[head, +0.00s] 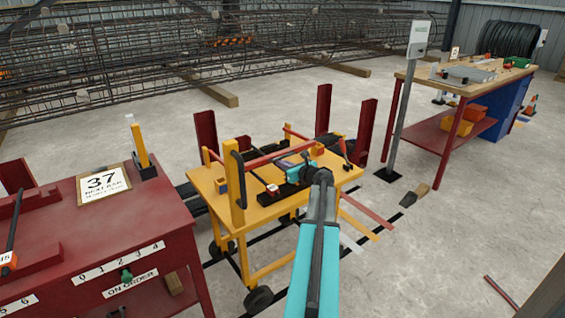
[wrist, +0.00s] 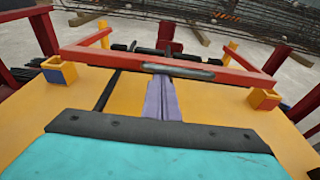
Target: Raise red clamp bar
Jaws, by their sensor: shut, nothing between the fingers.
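The red clamp bar (head: 266,156) spans the top of the yellow cart (head: 262,202). In the wrist view the bar (wrist: 170,60) crosses the picture from left to right, with side arms running back and a dark strip along its middle. My gripper (head: 290,165) is shut and empty, close to the bar's middle. In the wrist view the closed fingers (wrist: 160,85) reach up to the dark strip; I cannot tell whether they touch it. The bar looks low, just above the cart top. Part of the cart top is hidden behind my wrist.
Yellow uprights (head: 236,187) and dark red posts (head: 322,108) stand around the cart. Small open blocks (wrist: 59,72) sit near the bar's ends. A red bench (head: 130,225) is on the left; a wood-topped table (head: 470,82) is at the back right. Right-hand floor is mostly clear.

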